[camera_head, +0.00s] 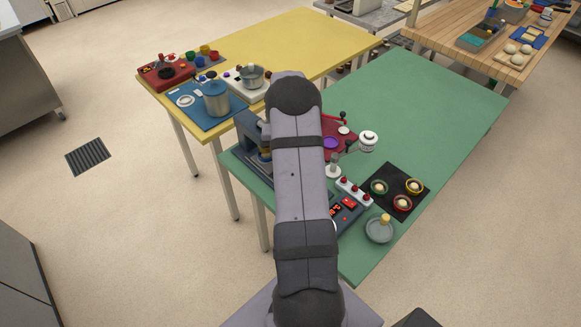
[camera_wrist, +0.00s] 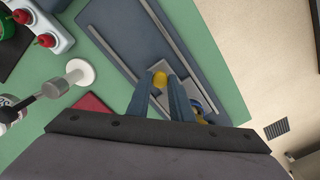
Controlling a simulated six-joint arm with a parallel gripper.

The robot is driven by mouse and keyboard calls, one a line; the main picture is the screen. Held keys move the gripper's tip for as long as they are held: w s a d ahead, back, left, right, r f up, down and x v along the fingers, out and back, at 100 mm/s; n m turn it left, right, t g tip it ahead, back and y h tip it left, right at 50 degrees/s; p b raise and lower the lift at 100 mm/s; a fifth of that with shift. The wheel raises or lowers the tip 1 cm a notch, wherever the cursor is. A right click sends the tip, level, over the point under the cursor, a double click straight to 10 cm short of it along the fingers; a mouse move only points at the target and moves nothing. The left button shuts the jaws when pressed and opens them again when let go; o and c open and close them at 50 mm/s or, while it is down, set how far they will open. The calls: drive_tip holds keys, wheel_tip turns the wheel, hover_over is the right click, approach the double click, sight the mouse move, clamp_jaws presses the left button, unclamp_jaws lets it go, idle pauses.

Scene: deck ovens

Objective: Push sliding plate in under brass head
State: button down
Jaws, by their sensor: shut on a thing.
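In the wrist view my gripper (camera_wrist: 159,80) is shut on a small yellow knob (camera_wrist: 158,77). The knob appears to stand on the grey sliding plate (camera_wrist: 163,102), which lies between two light rails on a blue-grey base (camera_wrist: 115,30). My fingers and wrist hide much of the plate. A blue and yellow part (camera_wrist: 198,108) shows just right of my right finger, partly covered; I cannot tell for sure that it is the brass head. In the head view a dark blue press frame (camera_head: 249,128) stands left of my arm, with a brass-coloured part (camera_head: 265,155) low in it. My arm hides my gripper there.
The base is on a green table (camera_head: 430,100). Right of my arm are a white strip with red knobs (camera_head: 354,191), a black mat (camera_head: 394,205) with small bowls, a grey dish (camera_head: 380,231) and a white stand (camera_head: 333,170). The green table's far part is clear.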

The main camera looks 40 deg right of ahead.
drive_tip(key=shift+w+r, duration=0.1)
drive_tip(key=shift+w, duration=0.2)
drive_tip(key=c, duration=1.6)
unclamp_jaws()
drive_tip(key=shift+r+b, duration=1.3)
drive_tip(key=shift+r, duration=2.3)
